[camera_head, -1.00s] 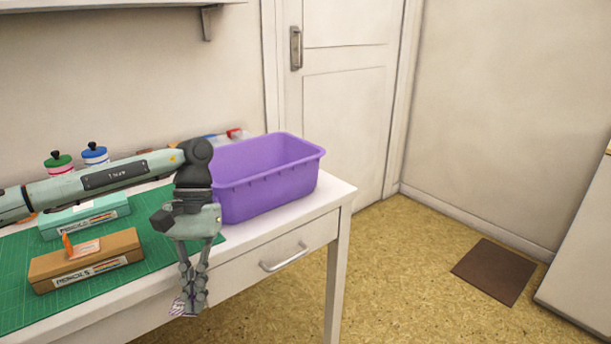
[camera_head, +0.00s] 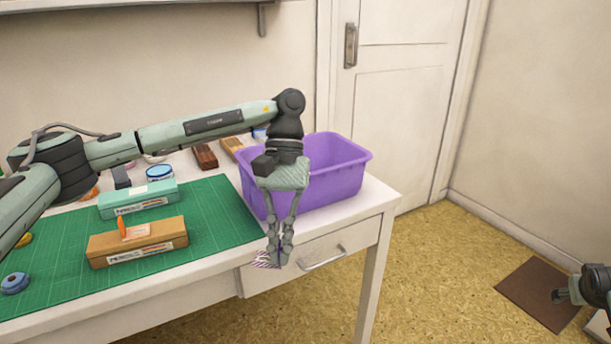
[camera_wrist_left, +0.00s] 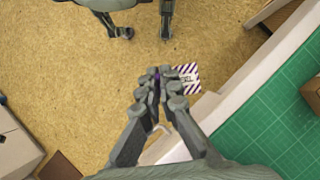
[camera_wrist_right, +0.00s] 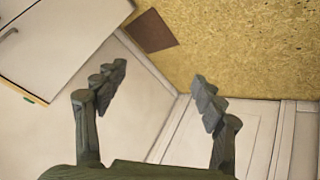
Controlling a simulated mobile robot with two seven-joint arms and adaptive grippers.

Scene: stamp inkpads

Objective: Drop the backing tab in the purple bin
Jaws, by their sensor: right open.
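My left gripper (camera_head: 276,258) is shut on the backing tab (camera_head: 265,259), a small piece with purple and white stripes. The tab sticks out beside the fingertips in the left wrist view (camera_wrist_left: 189,77). The purple bin (camera_head: 340,188) stands at the table's right end. In the head view, the left fingers hang in front of the bin, lower than its rim, near the table's front edge. My right gripper (camera_wrist_right: 158,88) is open and empty. In the head view only part of it shows at the lower right, away from the table. The bin's inside is mostly hidden.
The white table (camera_head: 215,276) bears a green mat (camera_head: 60,255). An orange-brown box (camera_head: 137,241) and a teal box (camera_head: 138,199) stand on the mat. Blue-topped jars and wooden blocks are behind. A drawer handle (camera_head: 323,258) juts below the left hand. Open floor lies right.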

